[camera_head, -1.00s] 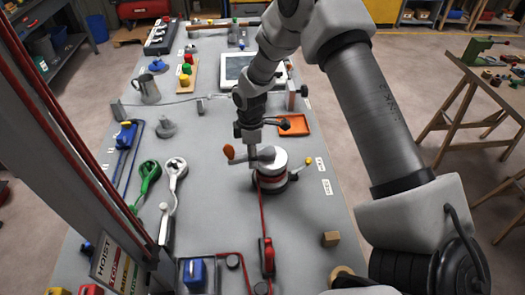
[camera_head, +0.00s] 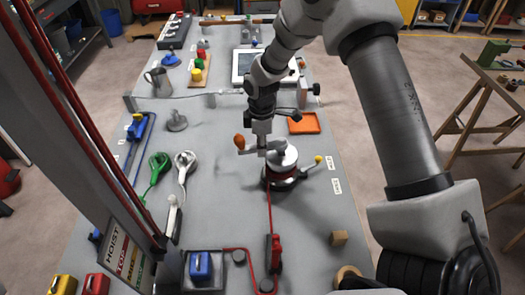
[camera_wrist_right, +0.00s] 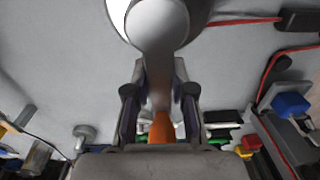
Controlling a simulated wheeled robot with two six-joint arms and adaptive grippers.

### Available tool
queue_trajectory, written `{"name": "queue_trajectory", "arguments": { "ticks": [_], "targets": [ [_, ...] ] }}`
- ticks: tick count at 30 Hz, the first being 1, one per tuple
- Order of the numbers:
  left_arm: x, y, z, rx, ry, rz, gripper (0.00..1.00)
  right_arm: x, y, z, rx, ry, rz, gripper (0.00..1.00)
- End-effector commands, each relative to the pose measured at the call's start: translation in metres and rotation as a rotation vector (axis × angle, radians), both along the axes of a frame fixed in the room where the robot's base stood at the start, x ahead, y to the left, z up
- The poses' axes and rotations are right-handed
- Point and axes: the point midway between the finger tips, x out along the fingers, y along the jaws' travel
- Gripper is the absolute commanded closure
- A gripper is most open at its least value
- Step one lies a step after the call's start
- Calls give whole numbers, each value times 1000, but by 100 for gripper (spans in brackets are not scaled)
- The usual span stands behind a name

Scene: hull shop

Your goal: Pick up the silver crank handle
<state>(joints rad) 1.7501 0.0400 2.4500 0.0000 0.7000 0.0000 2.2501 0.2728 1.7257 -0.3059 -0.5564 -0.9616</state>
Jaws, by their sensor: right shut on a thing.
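The silver crank handle (camera_head: 251,151) with its orange knob (camera_head: 239,142) is at the top of the winch drum (camera_head: 284,178), left of the drum's centre. My right gripper (camera_head: 262,147) points down and is shut on the crank's arm. In the right wrist view the silver arm (camera_wrist_right: 158,92) passes between the two fingers (camera_wrist_right: 159,108), with the orange knob (camera_wrist_right: 162,128) near the palm. The crank's wide round end (camera_wrist_right: 155,20) is at the top of that view. I cannot tell whether it touches the drum. My left gripper is not in view.
A red rope (camera_head: 269,215) runs from the drum to the front. An orange tray (camera_head: 304,123) and a tablet (camera_head: 262,67) lie behind. Green (camera_head: 158,165) and white (camera_head: 185,163) pulleys lie left. A hoist post (camera_head: 95,130) stands at the left. The table is clear between pulleys and drum.

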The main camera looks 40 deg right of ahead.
Motion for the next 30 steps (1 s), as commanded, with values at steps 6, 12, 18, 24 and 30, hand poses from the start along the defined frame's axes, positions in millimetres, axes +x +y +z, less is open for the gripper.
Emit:
{"name": "queue_trajectory", "arguments": {
  "ticks": [6, 12, 18, 24, 30],
  "targets": [
    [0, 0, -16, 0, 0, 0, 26, -17, 19, 14, -1, 0, 2, 100],
    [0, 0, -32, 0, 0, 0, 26, -57, 61, 18, -4, 0, 4, 100],
    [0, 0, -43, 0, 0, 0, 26, -95, 102, 25, -6, -1, 1, 100],
    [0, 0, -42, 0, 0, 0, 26, -108, 117, 33, -1, -2, 1, 100],
    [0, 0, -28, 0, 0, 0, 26, -109, 118, 48, 0, -1, -1, 100]
  ]
}}
